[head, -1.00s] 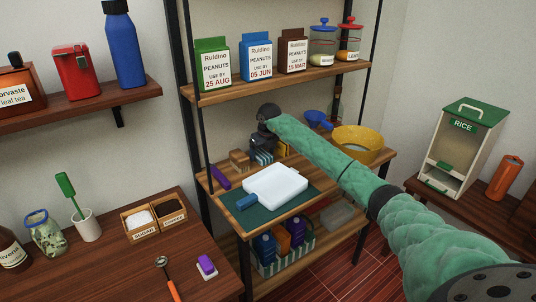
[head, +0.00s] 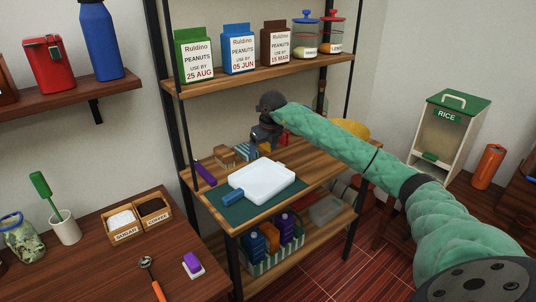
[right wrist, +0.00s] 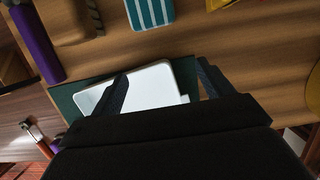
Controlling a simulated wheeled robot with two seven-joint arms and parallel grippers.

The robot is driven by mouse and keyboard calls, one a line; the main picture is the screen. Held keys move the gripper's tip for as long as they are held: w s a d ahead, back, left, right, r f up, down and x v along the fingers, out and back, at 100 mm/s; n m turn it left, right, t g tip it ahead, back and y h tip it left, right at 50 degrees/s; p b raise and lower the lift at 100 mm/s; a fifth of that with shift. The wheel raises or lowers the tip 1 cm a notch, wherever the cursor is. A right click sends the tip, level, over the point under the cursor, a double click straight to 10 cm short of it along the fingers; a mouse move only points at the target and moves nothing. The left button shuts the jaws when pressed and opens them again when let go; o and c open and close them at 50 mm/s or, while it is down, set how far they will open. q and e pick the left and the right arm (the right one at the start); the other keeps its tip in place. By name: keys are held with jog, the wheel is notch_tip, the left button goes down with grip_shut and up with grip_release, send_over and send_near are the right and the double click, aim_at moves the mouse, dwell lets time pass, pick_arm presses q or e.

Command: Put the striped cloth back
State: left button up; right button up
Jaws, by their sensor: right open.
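The striped cloth, a folded teal-and-white piece, lies on the middle shelf behind the white board. It shows at the top of the right wrist view (right wrist: 150,12), partly cut off, and in the head view (head: 243,151) just left of my right gripper. My right gripper (head: 265,138) is above that shelf. In the right wrist view its two dark fingers (right wrist: 160,82) are apart with nothing held between them; the white board shows beyond the gap. The cloth is ahead of the fingertips, apart from them. My left gripper is not in view.
The white board (head: 262,181) lies on a dark green mat (head: 237,211) with a blue block (head: 233,197) beside it. A purple stick (head: 205,173) and a brown block (head: 225,158) are on the left. A yellow bowl (head: 352,128) stands right.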

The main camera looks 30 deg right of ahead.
jog(key=shift+s+d, duration=0.1)
jog(key=shift+s, duration=0.85)
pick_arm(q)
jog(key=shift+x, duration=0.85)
pick_arm(e)
jog(key=shift+s, duration=0.35)
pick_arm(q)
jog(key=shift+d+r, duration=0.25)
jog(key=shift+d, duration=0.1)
